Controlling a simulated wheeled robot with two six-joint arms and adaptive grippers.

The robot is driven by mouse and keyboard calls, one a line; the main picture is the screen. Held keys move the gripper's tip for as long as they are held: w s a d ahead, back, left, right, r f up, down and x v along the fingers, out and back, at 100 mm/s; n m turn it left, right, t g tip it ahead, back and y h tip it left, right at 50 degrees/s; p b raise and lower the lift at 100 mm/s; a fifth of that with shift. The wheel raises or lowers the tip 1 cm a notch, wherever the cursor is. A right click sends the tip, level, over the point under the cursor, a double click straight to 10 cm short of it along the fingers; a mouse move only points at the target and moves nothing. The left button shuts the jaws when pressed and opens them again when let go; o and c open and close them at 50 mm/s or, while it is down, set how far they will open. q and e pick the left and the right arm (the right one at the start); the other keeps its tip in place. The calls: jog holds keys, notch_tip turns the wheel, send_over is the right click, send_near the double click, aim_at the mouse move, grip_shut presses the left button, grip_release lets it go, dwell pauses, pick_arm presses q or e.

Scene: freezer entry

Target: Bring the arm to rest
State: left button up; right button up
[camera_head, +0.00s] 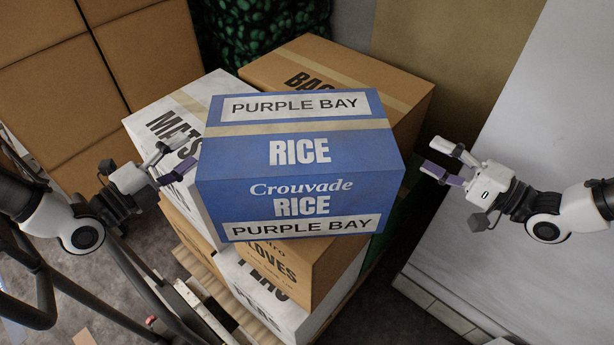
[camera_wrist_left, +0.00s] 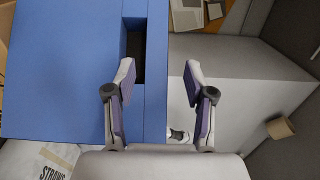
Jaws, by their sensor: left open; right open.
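A blue rice box (camera_head: 300,150) lies on top of a stack of cartons in the head view, slightly askew to them. My left gripper (camera_head: 178,158) is open and empty just left of the box; whether a finger touches it, I cannot tell.
A white carton (camera_head: 165,120) and brown cartons (camera_head: 335,65) make up the stack, on a wooden pallet (camera_head: 240,315). More brown boxes (camera_head: 60,100) stand at the left. A pale wall (camera_head: 540,110) stands at the right. Dark metal bars (camera_head: 45,290) cross the lower left.

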jog(key=shift+s+d, duration=0.3)
dwell(0.4)
